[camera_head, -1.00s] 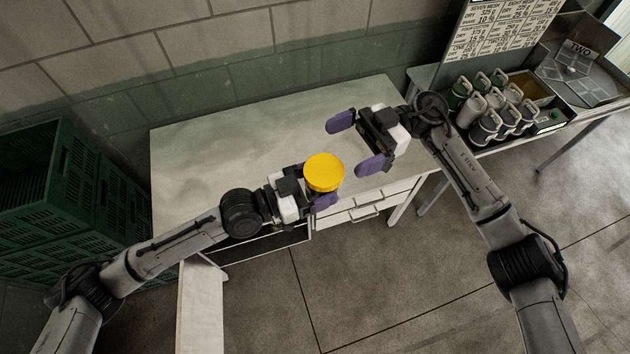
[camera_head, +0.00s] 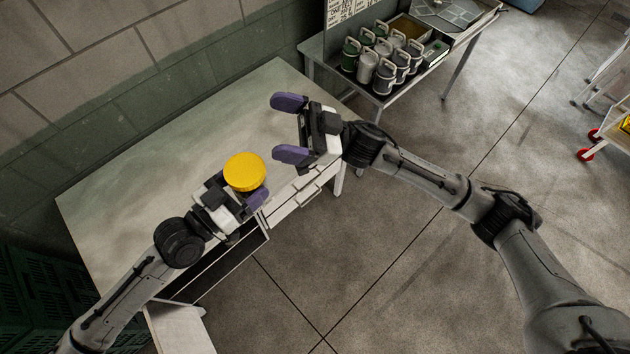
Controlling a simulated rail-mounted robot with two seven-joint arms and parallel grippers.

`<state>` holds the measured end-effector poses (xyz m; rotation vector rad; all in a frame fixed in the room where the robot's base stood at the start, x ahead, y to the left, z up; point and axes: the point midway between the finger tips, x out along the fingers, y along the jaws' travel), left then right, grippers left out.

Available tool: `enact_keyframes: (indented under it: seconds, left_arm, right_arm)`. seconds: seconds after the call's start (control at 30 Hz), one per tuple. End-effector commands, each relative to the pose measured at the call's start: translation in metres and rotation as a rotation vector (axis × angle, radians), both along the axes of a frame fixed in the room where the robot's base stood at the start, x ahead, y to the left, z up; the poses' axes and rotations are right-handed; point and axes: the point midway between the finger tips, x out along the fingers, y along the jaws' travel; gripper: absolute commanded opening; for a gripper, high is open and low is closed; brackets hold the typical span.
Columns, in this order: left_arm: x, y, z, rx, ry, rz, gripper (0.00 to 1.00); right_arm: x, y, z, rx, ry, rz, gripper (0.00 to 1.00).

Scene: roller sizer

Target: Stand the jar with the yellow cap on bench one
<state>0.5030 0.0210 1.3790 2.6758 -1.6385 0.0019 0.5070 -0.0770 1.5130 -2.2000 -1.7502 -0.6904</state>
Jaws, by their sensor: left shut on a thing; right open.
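The jar with the yellow cap (camera_head: 245,172) shows only its round cap from above; its body is hidden beneath. My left gripper (camera_head: 252,188) is shut on the jar near the front edge of the pale bench (camera_head: 130,190). I cannot tell how high the jar is above the bench. My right gripper (camera_head: 288,128) is open and empty, with its purple fingers apart, to the upper right of the jar. No label shows which bench is bench one.
Green crates (camera_head: 40,300) stand at the lower left. A cart with red wheels (camera_head: 590,145) is at the right edge. Open floor lies between.

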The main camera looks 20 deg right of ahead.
Motion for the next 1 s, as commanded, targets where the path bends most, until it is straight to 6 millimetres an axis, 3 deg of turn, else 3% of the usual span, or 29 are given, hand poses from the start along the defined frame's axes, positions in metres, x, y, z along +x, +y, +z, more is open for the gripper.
enact_keyframes:
  seconds: [0.3, 0.63, 0.8, 1.0]
  left_arm:
    - [0.0, 0.0, 0.001, -0.001, -0.002, 0.0, 0.36]
    - [0.0, 0.0, 0.001, -0.001, -0.002, 0.0, 0.36]
    - [0.0, 0.0, 0.001, -0.001, -0.002, 0.0, 0.36]
    - [0.0, 0.0, 0.001, -0.001, -0.002, 0.0, 0.36]
  right_arm:
    - [-0.033, -0.019, -0.042, -0.173, 0.205, -0.3, 0.93]
    - [-0.071, -0.023, -0.079, -0.401, 0.307, -0.359, 0.93]
    - [-0.074, -0.018, -0.084, -0.438, 0.319, -0.359, 0.93]
    - [-0.059, 0.005, -0.084, -0.44, 0.319, -0.358, 0.93]
